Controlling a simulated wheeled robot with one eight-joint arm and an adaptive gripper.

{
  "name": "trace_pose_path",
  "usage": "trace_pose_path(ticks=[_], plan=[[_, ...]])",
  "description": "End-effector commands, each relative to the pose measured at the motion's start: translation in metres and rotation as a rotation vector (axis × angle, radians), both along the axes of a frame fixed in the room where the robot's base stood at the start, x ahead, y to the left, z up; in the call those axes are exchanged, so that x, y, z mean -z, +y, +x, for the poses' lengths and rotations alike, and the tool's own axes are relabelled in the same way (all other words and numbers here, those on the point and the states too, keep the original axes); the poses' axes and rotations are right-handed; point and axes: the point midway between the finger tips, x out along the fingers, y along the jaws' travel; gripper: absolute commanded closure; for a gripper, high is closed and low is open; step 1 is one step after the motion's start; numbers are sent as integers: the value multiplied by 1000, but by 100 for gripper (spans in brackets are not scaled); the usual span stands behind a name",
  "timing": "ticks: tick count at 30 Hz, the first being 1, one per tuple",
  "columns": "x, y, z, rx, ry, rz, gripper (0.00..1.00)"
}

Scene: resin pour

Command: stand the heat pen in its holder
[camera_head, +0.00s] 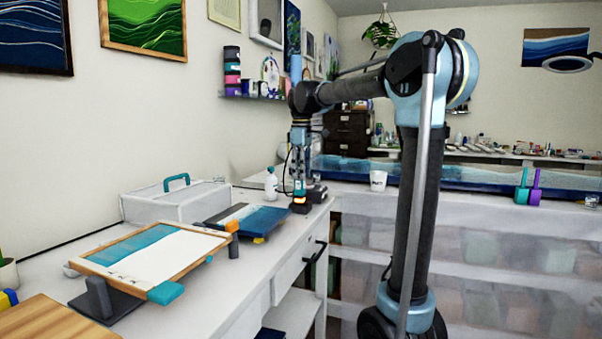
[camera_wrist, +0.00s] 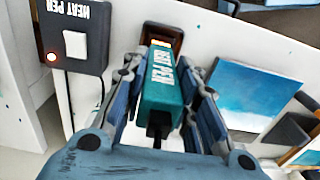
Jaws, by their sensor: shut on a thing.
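The teal heat pen (camera_wrist: 160,95), with its name in white on the side, is between the fingers of my gripper (camera_wrist: 164,72) in the wrist view. My gripper is shut on it. The pen's far end points at the dark holder (camera_wrist: 163,30), which has a brownish opening with an orange glow. The end overlaps the opening; how deep it sits is hidden. In the head view my gripper (camera_head: 299,184) points down above the holder (camera_head: 300,208) at the bench's far end, and the pen looks roughly upright.
A black heat pen control box (camera_wrist: 74,40) with a white switch and lit red light stands beside the holder. A blue painted panel (camera_wrist: 258,95) lies on the other side. A white bottle (camera_head: 271,183) stands close by. A framed panel (camera_head: 150,255) lies nearer on the bench.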

Motion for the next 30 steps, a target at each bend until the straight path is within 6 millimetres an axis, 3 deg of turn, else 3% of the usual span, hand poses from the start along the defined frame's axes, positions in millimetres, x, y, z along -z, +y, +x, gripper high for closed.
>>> trace_pose_path(ticks=[2, 3, 6, 20, 30], plan=[[0, 0, 0, 0, 0, 0, 97], [0, 0, 0, 0, 0, 0, 71], [0, 0, 0, 0, 0, 0, 49], [-7, -1, 0, 1, 0, 0, 49], [-63, -1, 1, 1, 0, 0, 49]])
